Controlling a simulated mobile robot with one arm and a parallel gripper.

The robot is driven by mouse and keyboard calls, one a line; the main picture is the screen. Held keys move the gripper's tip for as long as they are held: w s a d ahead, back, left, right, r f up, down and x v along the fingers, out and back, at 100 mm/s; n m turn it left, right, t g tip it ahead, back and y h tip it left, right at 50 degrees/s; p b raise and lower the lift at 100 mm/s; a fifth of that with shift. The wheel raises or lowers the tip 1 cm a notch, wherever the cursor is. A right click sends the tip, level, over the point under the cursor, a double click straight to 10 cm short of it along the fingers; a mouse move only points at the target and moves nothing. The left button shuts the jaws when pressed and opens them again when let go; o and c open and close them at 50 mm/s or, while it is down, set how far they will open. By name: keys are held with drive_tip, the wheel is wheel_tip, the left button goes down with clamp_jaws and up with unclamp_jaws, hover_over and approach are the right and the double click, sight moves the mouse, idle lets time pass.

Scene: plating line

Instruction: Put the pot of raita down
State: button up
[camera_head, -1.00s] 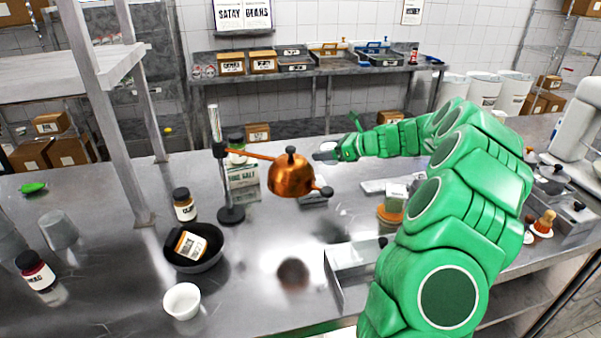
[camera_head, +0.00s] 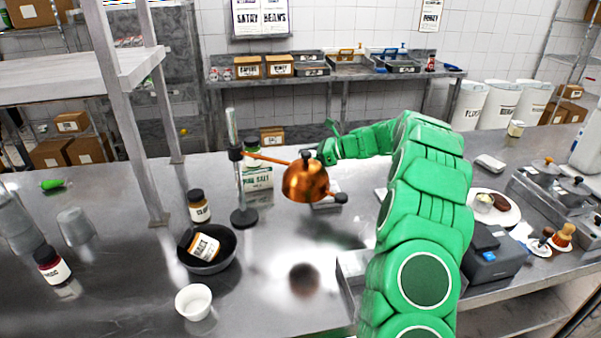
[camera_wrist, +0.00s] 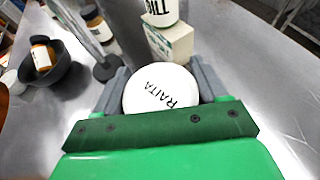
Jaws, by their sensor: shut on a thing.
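The pot of raita (camera_wrist: 158,92) shows in the wrist view as a round white lid marked RAITA. My gripper (camera_wrist: 161,76) is shut on it, with one grey finger on each side. In the head view my green wrist (camera_head: 335,148) is above the steel counter, behind and just right of the copper lamp (camera_head: 305,182). The pot and fingertips cannot be made out there. The pot's underside is hidden, so I cannot tell its height above the counter.
A salt carton (camera_head: 257,180) and the black lamp stand (camera_head: 243,215) are left of my gripper. A black bowl (camera_head: 225,262) holds a tipped jar; a white bowl (camera_head: 195,302) is in front. A plate of food (camera_head: 510,214) and a black machine (camera_head: 490,262) are at right. Front-centre counter is mostly bare.

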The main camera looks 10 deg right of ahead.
drive_tip(key=shift+w+d+f, duration=0.1)
drive_tip(key=shift+w+f, duration=1.8)
drive_tip(key=shift+w, duration=0.3)
drive_tip(key=shift+w+d+f, duration=0.1)
drive_tip(key=shift+w+f, duration=1.75)
drive_tip(key=shift+w, duration=0.3)
drive_tip(key=shift+a+f, duration=0.1)
drive_tip(key=shift+f, duration=1.5)
drive_tip(key=o, duration=1.1)
drive_tip(key=shift+f, duration=0.1)
drive_tip(key=shift+d+r, duration=0.2)
drive_tip(key=shift+r, duration=0.05)
drive_tip(key=v, duration=1.1)
drive_tip(key=shift+s+d, duration=0.15)
drive_tip(key=shift+d, duration=0.1)
drive_tip(key=shift+r, duration=0.15)
